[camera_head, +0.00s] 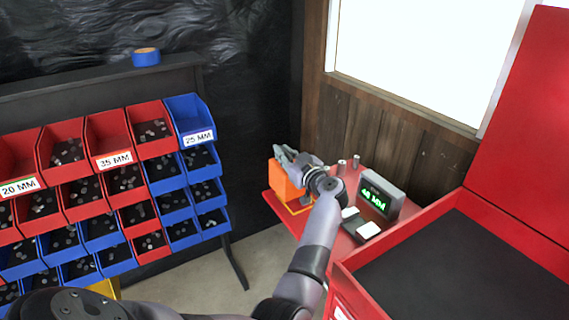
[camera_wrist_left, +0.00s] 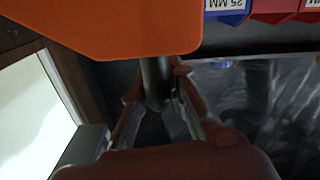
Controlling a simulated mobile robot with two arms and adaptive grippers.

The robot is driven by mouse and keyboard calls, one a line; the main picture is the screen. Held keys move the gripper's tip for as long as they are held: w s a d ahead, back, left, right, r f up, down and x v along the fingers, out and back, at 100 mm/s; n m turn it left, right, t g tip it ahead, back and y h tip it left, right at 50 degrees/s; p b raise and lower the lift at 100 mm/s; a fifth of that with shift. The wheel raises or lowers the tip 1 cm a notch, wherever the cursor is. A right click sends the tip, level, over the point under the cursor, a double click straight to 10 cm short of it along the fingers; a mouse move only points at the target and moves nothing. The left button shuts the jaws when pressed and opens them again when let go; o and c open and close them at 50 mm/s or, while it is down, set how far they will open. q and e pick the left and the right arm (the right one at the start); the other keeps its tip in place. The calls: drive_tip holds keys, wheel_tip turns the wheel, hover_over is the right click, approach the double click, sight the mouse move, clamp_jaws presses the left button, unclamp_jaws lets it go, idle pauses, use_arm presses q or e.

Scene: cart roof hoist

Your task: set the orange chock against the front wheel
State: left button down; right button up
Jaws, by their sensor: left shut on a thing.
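The orange chock (camera_head: 286,187) is at the left corner of a small red table (camera_head: 339,238) in the head view. My left gripper (camera_head: 284,153) is at its upper side. In the left wrist view the chock (camera_wrist_left: 110,25) is a large orange shape, with a dark grey round bar (camera_wrist_left: 155,82) between the fingers of my left gripper (camera_wrist_left: 165,92). The gripper is shut on the chock by this bar. I cannot tell whether the chock touches the table. No wheel shows in either view. My right gripper is not in view.
A grey box with a green display (camera_head: 380,196) and small grey items stand on the red table. A red tray with a dark floor (camera_head: 465,255) is at the right. A rack of red and blue bins (camera_head: 115,190) stands left, with a blue and orange roll (camera_head: 146,57) on top.

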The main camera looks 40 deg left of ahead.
use_arm(q)
drive_tip(key=shift+f, duration=1.5)
drive_tip(key=c, duration=2)
unclamp_jaws()
drive_tip(key=shift+f, duration=0.1)
drive_tip(key=o, duration=0.4)
